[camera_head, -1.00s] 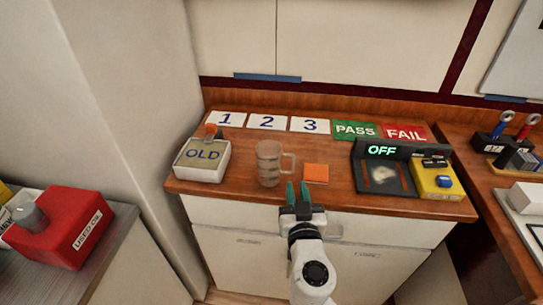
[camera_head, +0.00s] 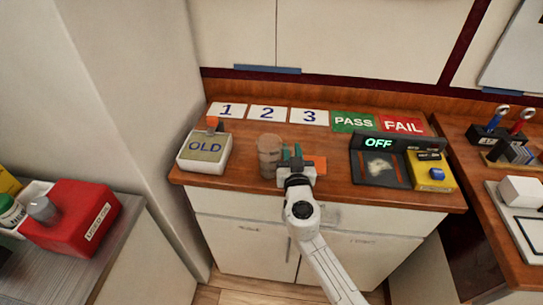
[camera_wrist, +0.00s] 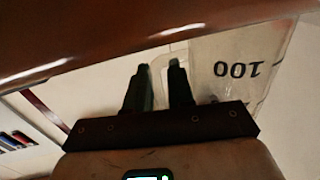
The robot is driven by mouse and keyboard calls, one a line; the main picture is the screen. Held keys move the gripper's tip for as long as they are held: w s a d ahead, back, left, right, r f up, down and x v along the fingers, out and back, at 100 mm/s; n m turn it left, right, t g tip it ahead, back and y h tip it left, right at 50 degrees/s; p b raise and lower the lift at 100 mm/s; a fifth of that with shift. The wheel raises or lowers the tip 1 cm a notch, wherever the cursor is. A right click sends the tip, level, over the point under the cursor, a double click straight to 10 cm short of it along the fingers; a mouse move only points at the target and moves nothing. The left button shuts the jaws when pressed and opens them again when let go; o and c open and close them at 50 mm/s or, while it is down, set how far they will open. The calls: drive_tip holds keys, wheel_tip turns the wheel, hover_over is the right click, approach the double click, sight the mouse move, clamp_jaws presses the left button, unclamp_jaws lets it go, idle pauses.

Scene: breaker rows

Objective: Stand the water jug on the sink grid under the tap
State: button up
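The water jug (camera_head: 269,156) is clear and brownish, standing upright on the wooden counter (camera_head: 330,198), left of the orange square. Its handle is on the right side, largely covered by my gripper in the head view. My gripper (camera_head: 291,156) is at the handle, its two dark green fingers apart. In the wrist view the jug (camera_wrist: 236,72) appears upside down with the marking "100", and the pale handle (camera_wrist: 160,62) shows around and between the fingertips. Contact with the handle cannot be told. No sink grid or tap is in view.
Behind the jug lie cards 1, 2, 3, PASS (camera_head: 353,122) and FAIL. The OLD box (camera_head: 203,166) is at left, the orange square (camera_head: 318,163) close right of my gripper. The black OFF unit (camera_head: 381,172) and yellow box (camera_head: 436,177) are further right. A red box (camera_head: 72,222) stands on the left counter.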

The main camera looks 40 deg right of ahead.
clamp_jaws()
idle(0.5)
